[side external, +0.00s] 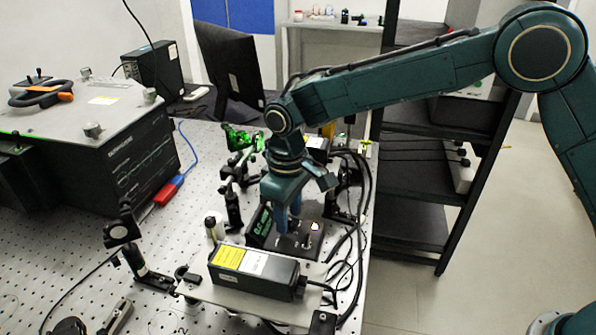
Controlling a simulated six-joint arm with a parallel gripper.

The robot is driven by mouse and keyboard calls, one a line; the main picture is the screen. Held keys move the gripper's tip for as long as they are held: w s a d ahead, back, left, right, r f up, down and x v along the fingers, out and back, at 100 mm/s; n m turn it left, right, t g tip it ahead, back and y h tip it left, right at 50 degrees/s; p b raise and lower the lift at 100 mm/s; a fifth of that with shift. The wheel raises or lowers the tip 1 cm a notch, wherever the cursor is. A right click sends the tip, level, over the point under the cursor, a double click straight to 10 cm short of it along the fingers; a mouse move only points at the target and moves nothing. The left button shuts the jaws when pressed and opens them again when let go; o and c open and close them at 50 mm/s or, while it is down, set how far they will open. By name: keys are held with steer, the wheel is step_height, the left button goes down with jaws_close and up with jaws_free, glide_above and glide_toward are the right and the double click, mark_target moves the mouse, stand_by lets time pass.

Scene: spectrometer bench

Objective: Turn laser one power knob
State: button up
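A small black laser power supply (300,243) sits near the right edge of the perforated optical table, with a green-lit display on its sloped left face. A small pale and brass-coloured part (314,229) stands on its top at the right. My gripper (288,222) points down over the top of this box, its blue fingers close to the surface. I cannot make out a power knob; the fingers may hide it. Whether the fingers are apart or closed on something is unclear. A black laser head (253,272) with a yellow label lies just in front of the box.
Optic mounts on posts (232,205) stand left of my gripper. Black cables (352,225) run along the table's right edge. A large black spectrometer box (125,165) fills the left, and a black shelf rack (410,180) stands behind my arm.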

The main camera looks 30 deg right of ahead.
jaws_close()
steer(key=shift+m, duration=0.3)
steer(key=m, duration=0.3)
steer(key=shift+m, duration=1.9)
jaws_free()
